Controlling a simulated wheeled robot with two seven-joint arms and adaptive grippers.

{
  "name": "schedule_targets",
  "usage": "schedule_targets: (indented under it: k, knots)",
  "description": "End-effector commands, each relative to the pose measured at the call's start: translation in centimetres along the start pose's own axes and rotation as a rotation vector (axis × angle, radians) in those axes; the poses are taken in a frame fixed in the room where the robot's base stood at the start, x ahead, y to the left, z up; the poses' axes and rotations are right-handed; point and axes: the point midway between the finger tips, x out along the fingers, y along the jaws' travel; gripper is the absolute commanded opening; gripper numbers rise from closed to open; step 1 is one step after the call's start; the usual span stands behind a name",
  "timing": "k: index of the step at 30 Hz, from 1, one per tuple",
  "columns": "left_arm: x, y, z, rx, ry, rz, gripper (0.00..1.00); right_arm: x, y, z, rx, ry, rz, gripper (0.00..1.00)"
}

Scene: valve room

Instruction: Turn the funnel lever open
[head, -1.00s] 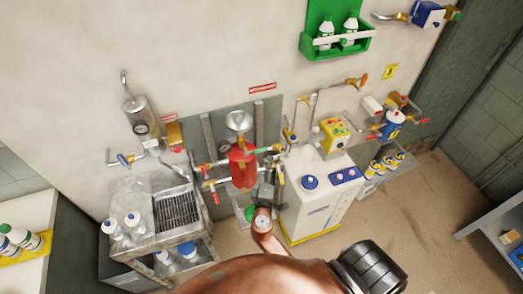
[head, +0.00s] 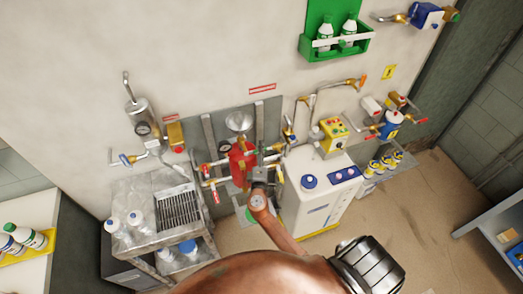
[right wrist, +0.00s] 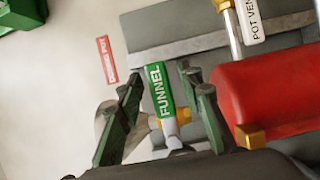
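The funnel lever (right wrist: 160,90) has a green sleeve lettered FUNNEL and shows in the right wrist view. My right gripper (right wrist: 165,92) is open, with one dark green finger on each side of the lever. Gaps show between the sleeve and both fingers. In the head view my right gripper (head: 264,172) is at the right side of the red pot (head: 240,166), below the metal funnel (head: 239,122), and hides most of the lever. My left gripper is not in view.
A white lever marked POT VENT (right wrist: 252,20) stands close right of the funnel lever. A white cabinet (head: 318,196) stands right of the pot. A grey sink stand (head: 150,240) is at the left. Brass fittings and pipes crowd the wall panel.

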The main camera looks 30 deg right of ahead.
Motion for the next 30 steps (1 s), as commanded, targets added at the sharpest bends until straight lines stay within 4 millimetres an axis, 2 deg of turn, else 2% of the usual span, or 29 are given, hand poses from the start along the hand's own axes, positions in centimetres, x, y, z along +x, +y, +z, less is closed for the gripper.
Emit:
schedule_targets:
  k: [3,18,30]
  knots:
    - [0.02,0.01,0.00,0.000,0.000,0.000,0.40,-0.02,-0.01,0.01,0.000,0.000,0.000,0.33]
    - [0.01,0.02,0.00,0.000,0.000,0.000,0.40,-0.05,-0.01,0.02,0.000,0.000,0.000,0.00]
    - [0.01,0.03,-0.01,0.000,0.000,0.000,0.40,-0.06,-0.05,0.02,0.000,0.000,-0.001,0.00]
